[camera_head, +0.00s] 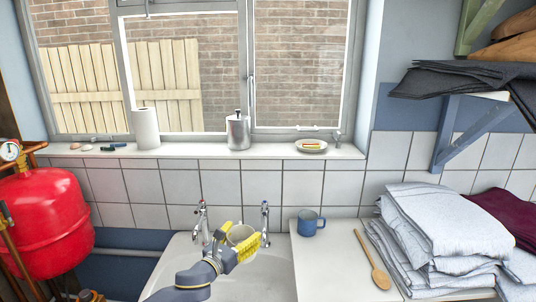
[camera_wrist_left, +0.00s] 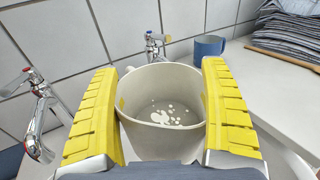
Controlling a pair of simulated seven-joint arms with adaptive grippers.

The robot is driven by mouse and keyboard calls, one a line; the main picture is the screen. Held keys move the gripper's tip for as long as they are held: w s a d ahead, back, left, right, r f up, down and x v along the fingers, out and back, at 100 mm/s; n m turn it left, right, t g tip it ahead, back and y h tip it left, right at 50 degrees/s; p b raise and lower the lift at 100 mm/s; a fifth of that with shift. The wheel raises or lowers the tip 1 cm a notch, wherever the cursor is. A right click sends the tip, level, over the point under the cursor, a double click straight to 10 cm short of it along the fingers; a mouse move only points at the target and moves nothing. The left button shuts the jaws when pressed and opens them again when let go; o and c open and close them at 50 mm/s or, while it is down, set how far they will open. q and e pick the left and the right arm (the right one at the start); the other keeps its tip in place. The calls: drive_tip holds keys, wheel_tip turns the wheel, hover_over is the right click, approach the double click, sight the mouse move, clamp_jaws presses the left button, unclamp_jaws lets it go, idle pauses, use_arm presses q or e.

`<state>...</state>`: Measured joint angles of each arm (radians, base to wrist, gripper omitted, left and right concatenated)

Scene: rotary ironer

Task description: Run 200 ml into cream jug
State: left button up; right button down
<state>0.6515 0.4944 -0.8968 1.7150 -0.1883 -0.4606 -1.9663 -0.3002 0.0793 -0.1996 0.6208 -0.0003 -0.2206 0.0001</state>
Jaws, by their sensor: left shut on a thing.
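A cream jug (camera_head: 240,234) is held over the sink by my left gripper (camera_head: 236,242), whose yellow fingers are shut on it from two sides. In the left wrist view the jug (camera_wrist_left: 160,95) looks upright, and I see into its open top. Pale white patches show on its inner floor; I cannot tell whether they are liquid or glints. A left chrome tap (camera_head: 202,222) and a right chrome tap (camera_head: 265,222) stand at the back of the white sink (camera_head: 180,266). The jug is between them, and no stream shows. My right gripper is not in view.
A blue mug (camera_head: 309,222) and a wooden spoon (camera_head: 373,262) are on the white counter (camera_head: 325,268) right of the sink, beside folded cloths (camera_head: 430,225). A paper roll (camera_head: 146,128), metal canister (camera_head: 238,131) and soap dish (camera_head: 311,146) stand on the sill. A red tank (camera_head: 45,220) is at left.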

use_arm(q)
drive_tip(key=s+a+r+n+t+y, duration=0.1)
drive_tip(key=s+a+r+n+y, duration=0.25)
drive_tip(key=s+a, duration=0.35)
drive_tip(key=s+a+r+n+t+y, duration=0.1)
drive_tip(key=s+a+r+n+y, duration=0.15)
drive_tip(key=s+a+y, duration=0.45)
drive_tip(key=s+f+h, duration=0.1)
drive_tip(key=s+f, duration=0.3)
drive_tip(key=s, duration=0.1)
drive_tip(key=shift+d+h, duration=0.3)
drive_tip(key=shift+h, duration=0.05)
